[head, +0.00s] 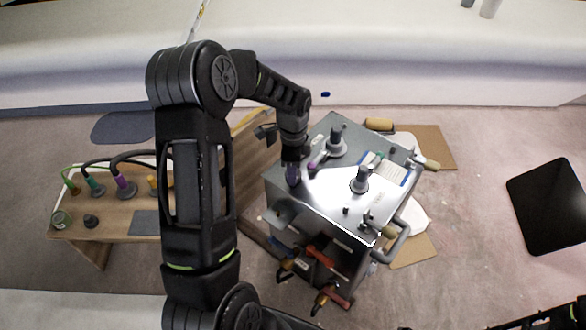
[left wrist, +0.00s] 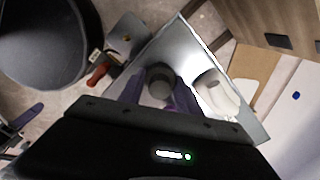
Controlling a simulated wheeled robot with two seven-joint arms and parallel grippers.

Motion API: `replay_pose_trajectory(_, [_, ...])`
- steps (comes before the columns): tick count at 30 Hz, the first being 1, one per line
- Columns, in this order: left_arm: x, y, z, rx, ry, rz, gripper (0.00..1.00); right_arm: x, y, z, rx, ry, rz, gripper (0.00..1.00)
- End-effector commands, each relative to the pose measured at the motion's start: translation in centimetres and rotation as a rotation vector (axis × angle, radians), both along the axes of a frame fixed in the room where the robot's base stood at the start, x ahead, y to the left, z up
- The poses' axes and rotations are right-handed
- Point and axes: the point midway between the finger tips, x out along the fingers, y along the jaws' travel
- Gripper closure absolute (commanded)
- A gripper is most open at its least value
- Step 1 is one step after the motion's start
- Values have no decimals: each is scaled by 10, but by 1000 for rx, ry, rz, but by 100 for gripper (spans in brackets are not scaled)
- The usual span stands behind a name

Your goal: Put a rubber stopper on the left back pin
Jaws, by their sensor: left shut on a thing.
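My left gripper (head: 292,178) is over the left part of a grey metal cart top (head: 318,205). In the left wrist view its purple fingers (left wrist: 160,98) are shut on a dark grey round piece (left wrist: 160,80), which looks like a rubber stopper. The gripper hides this piece in the head view. Two upright grey pins with wide bases stand on the cart top, one at the back (head: 336,142) and one nearer the middle (head: 360,182). I cannot tell whether the held piece touches anything below it.
A wooden bench (head: 120,205) at left holds several coloured plugs with cables and a small dark piece (head: 91,221). A paper sheet (head: 392,168) lies on the cart's right side. A small purple piece (head: 312,167) is close to my gripper. Handles stick out at the cart's right edge.

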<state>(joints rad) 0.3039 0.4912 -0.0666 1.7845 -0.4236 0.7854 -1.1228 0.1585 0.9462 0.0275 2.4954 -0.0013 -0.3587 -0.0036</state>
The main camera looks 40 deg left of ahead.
Motion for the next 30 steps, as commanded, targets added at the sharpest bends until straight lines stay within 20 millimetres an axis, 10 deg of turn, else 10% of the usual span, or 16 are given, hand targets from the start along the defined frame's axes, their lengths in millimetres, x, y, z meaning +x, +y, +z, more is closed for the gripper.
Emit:
replay_pose_trajectory(14, [0, 0, -3, 0, 0, 0, 100, 0, 0, -2, 0, 0, 0, 64])
replay_pose_trajectory(15, [0, 0, -3, 0, 0, 0, 59, 0, 0, -2, 0, 0, 0, 64])
replay_pose_trajectory(30, [0, 0, -3, 0, 1, 0, 33, 0, 0, -2, 0, 0, 0, 64])
